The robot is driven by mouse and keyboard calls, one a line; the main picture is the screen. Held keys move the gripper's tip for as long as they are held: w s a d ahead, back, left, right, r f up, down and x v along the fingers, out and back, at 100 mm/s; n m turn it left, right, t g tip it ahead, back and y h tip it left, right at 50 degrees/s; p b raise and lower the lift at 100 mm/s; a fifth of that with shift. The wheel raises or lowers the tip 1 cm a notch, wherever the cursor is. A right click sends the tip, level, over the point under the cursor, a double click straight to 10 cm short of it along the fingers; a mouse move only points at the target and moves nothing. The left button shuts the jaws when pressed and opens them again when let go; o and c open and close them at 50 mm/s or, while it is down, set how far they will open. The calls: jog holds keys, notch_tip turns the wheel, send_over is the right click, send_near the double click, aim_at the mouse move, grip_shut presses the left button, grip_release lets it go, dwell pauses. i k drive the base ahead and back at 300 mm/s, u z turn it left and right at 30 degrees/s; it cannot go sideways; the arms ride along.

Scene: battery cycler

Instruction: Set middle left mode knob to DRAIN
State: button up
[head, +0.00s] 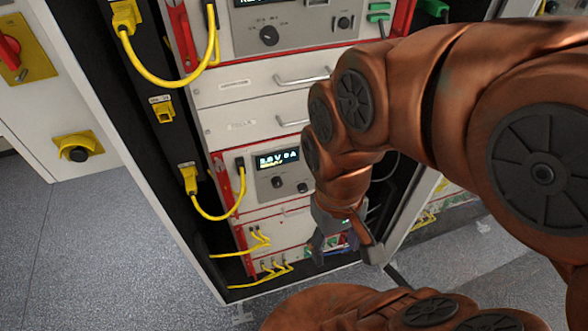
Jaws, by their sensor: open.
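A cycler unit (262,168) in the rack has a small lit display (277,159) and two dark knobs side by side, a left knob (277,182) and a right knob (302,187). The knob labels and pointer directions are too small to read, so I cannot tell which setting any knob is on. My gripper (346,252) is open and empty, below and right of the lower unit's knobs, apart from them. My arm covers part of the rack's right side.
Yellow cables (217,213) loop along the rack's left side. Drawer handles (301,78) stick out between the units. Red rails edge the units. Grey floor (90,260) is clear at lower left.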

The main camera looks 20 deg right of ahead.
aim_at(277, 182)
jog(key=z, duration=1.4)
jog(key=k, duration=1.15)
jog(key=u, duration=1.35)
jog(key=i, duration=0.5)
